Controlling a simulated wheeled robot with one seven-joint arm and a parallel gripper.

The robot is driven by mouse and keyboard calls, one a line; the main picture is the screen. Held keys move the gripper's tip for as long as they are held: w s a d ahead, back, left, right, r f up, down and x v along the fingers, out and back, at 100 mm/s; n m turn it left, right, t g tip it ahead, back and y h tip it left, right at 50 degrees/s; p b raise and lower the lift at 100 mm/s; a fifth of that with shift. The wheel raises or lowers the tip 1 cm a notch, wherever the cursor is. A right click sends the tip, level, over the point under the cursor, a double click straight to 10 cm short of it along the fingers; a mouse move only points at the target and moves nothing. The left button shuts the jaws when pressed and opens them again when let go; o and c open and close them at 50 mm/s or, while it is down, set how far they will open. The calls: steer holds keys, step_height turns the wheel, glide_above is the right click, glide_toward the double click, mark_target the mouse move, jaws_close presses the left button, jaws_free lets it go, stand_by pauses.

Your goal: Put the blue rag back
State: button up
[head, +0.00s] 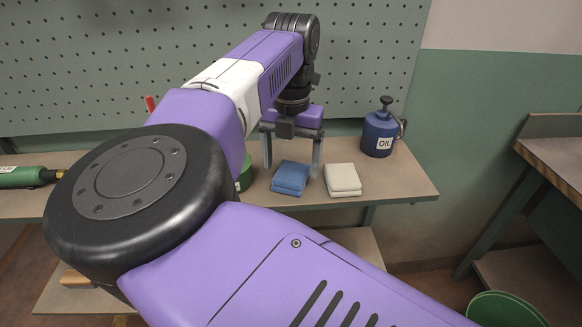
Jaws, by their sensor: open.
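The blue rag (291,178) lies folded on the wooden shelf (400,185) in the head view. My gripper (291,170) is above and around it, with its two fingers pointing down and spread apart. The left finger stands to the left of the rag and the right finger is near its right side. I cannot tell how far the fingertips are from the shelf. A folded cream rag (343,180) lies just right of the blue one, close to the right finger.
A blue oil can (379,134) stands right of the rags. A green tool (22,177) lies at the far left. A green round thing (246,172) is partly hidden by my arm. A grey pegboard (370,50) rises behind. A green bin (505,310) is at lower right.

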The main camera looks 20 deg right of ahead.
mark_target(291, 172)
step_height(291, 172, up, 10)
steer(key=shift+r, duration=0.15)
steer(key=shift+w+d, duration=0.1)
stand_by(0.5)
